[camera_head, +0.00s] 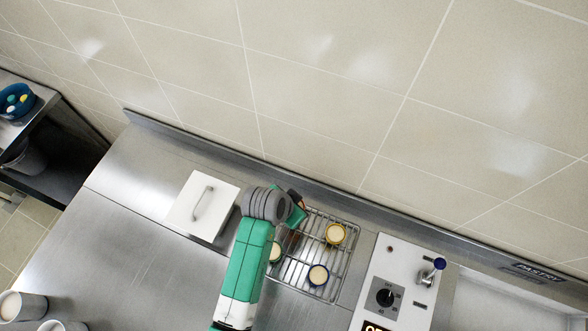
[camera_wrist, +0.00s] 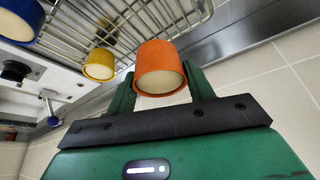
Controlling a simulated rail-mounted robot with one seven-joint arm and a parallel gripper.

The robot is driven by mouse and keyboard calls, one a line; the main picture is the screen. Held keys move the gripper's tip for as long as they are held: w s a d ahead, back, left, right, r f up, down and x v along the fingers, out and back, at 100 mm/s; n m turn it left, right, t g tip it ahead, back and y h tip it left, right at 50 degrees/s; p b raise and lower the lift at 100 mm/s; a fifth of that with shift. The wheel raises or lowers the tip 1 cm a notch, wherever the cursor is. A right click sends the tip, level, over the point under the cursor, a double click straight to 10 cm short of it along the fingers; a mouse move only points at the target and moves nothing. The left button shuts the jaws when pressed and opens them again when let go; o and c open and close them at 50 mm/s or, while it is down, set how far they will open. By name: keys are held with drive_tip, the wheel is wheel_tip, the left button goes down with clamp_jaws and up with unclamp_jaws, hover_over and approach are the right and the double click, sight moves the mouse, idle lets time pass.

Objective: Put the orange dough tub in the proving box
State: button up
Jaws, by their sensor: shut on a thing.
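The orange tub (camera_wrist: 158,64), with pale dough showing at its end, sits between the two green fingers of my gripper (camera_wrist: 161,84) in the wrist view. The gripper is shut on it. In the head view my gripper (camera_head: 296,208) is at the back left corner of the wire rack (camera_head: 348,262), and the tub is mostly hidden by my wrist. I cannot tell whether the tub is clear of the rack. A white box with a closed top and a grey bar handle (camera_head: 203,205) stands left of my wrist. No label shows that it is the proving box.
The rack holds a yellow tub (camera_head: 335,234), a blue tub (camera_head: 318,274) and a green-rimmed tub (camera_head: 275,252). A white control unit with a dial (camera_head: 386,297) stands right. Pale cups (camera_head: 22,305) are front left. The steel counter (camera_head: 120,235) is bare left of the box.

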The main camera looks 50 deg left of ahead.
drive_tip(key=shift+r, duration=1.1)
